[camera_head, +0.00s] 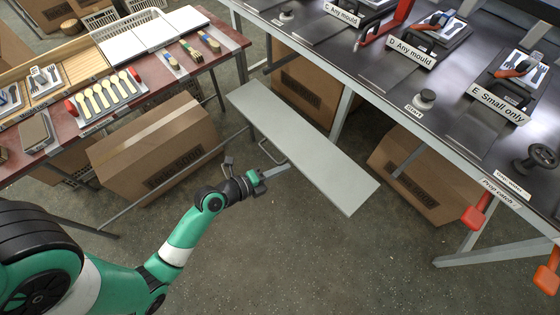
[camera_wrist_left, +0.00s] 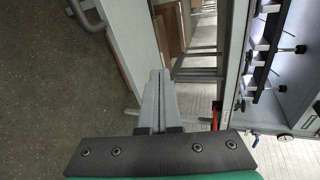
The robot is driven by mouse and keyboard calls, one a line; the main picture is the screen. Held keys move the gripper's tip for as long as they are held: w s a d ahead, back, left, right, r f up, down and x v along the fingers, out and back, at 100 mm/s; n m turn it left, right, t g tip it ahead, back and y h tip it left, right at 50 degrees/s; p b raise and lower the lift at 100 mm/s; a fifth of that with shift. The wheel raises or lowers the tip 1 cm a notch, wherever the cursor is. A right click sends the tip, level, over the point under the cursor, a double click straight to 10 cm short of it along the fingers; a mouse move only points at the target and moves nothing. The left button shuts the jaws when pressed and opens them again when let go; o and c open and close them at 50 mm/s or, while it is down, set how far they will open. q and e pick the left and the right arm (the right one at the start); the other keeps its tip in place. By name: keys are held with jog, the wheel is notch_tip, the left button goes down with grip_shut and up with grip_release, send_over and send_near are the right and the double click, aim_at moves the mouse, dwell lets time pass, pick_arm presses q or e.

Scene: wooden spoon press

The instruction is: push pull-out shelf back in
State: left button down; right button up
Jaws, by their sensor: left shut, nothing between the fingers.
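The pull-out shelf (camera_head: 300,145) is a long light grey panel that sticks out from under the dark press table on the right. A thin handle (camera_head: 268,150) is on its front edge. My left gripper (camera_head: 280,170) is shut and empty, beside that front edge near the handle. I cannot tell whether the fingertips touch the shelf. In the left wrist view the closed fingers (camera_wrist_left: 159,85) point up, with the pale shelf (camera_wrist_left: 125,55) just left of them and part of the handle (camera_wrist_left: 82,8) at top left. My right gripper is not in view.
The dark press table (camera_head: 430,75) has labelled mould stations. Cardboard boxes (camera_head: 150,150) stand under both tables. A red-brown table (camera_head: 215,55) on the left holds wooden spoons and trays. The floor between is clear.

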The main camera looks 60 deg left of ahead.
pick_arm(q)
jog(key=s+f+n+g, duration=0.1)
jog(key=s+f, duration=0.2)
jog(key=s, duration=0.3)
jog(key=n+g+y+b, duration=0.1)
jog(key=b, duration=0.1)
send_near(295, 165)
notch_tip(295, 165, down, 3)
jog(key=w, duration=0.3)
jog(key=w+a, duration=0.1)
jog(key=w, duration=0.1)
jog(key=shift+b, duration=0.4)
jog(key=shift+w, duration=0.2)
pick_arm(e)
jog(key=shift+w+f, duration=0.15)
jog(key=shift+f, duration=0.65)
